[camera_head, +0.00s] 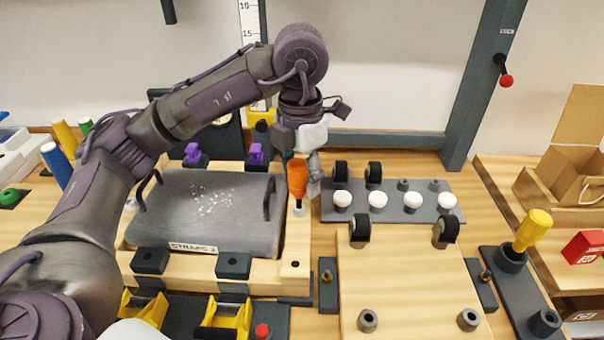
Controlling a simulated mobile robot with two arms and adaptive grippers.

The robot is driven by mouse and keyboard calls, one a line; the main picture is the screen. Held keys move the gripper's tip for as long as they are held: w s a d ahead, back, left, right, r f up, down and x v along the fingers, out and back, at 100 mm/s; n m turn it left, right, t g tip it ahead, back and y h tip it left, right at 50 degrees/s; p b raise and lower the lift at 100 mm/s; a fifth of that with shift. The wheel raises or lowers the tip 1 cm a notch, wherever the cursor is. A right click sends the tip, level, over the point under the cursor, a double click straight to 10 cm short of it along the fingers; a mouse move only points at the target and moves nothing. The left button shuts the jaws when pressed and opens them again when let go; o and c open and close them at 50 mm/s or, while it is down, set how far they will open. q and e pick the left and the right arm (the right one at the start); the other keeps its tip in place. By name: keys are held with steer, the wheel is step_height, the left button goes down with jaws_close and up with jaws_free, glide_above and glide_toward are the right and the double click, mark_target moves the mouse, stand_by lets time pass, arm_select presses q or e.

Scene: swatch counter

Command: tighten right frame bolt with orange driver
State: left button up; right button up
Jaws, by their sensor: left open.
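The orange driver (297,180) stands upright, handle up, at the right side of the wooden frame (270,277). Its lower end meets a small pale fitting (299,208) on the right rail; whether it sits in a bolt is too small to tell. A dark bolt or hole (295,264) shows nearer on the same rail. My left gripper (302,168) points down at the driver's handle, open, with one grey finger just right of the handle. The other finger is partly hidden behind the handle, and contact is unclear. My right gripper is not in view.
A grey tray (160,225) with white bits lies in the frame. Right of it are a grey plate (425,213) with white knobs and a wooden board (400,290) with black rollers. A yellow-handled driver (533,230) stands in a dark holder (520,290). A red-knobbed post rises behind.

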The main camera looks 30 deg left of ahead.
arm_select(q)
steer(key=n, duration=0.5)
steer(key=shift+a+n+p, duration=0.15)
steer(key=shift+n+p, duration=0.15)
steer(key=shift+p, duration=0.05)
steer(key=n, duration=0.6)
steer(key=shift+a+p, duration=0.15)
steer(key=shift+p, duration=0.25)
jaws_close()
steer(key=shift+f+m+b, duration=0.15)
steer(key=shift+m+b, duration=0.25)
steer(key=shift+m, duration=0.5)
steer(key=m+b, duration=0.1)
steer(key=m, duration=0.2)
steer(key=shift+d, duration=0.2)
steer(key=m, duration=0.5)
steer(key=shift+d+m, duration=0.1)
steer(key=shift+m, duration=0.2)
steer(key=m, duration=0.4)
steer(key=shift+d+b, duration=0.15)
steer(key=shift+b, duration=0.2)
